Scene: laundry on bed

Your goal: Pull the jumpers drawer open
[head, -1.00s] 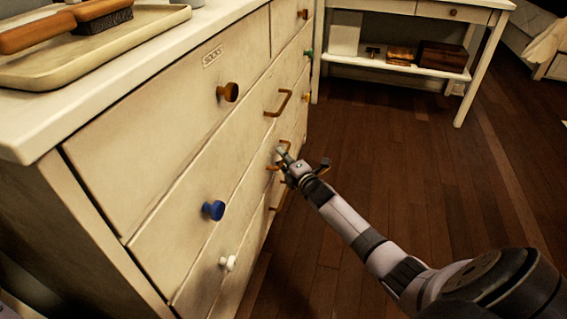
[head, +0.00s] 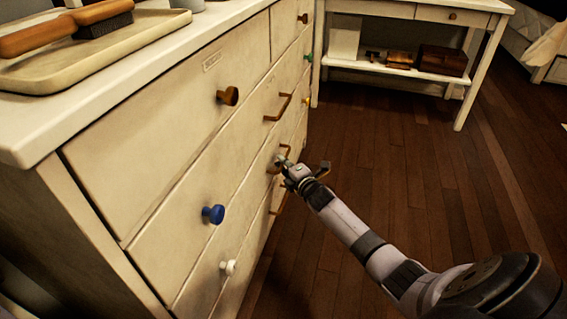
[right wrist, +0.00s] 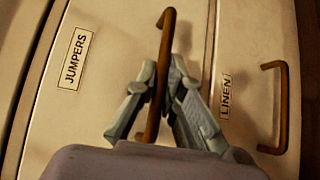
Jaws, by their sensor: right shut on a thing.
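The jumpers drawer front (right wrist: 95,100) is cream-coloured and bears a "JUMPERS" label (right wrist: 75,58) in the right wrist view. Its brown bar handle (right wrist: 165,40) stands between the two grey fingers of my right gripper (right wrist: 160,88), which is shut on it. In the head view my right gripper (head: 286,168) is at a low handle on the chest (head: 165,135); it partly hides that handle. The drawer front looks close to flush; I cannot tell a clear gap. My left gripper is not in view.
A "LINEN" drawer with its own brown handle (right wrist: 283,105) adjoins the jumpers drawer. Blue (head: 213,214) and white knobs (head: 228,267) project from the chest. A tray (head: 150,35) with a brush lies on top. Wooden floor (head: 400,170) is clear beside the chest; a white table (head: 400,70) stands behind.

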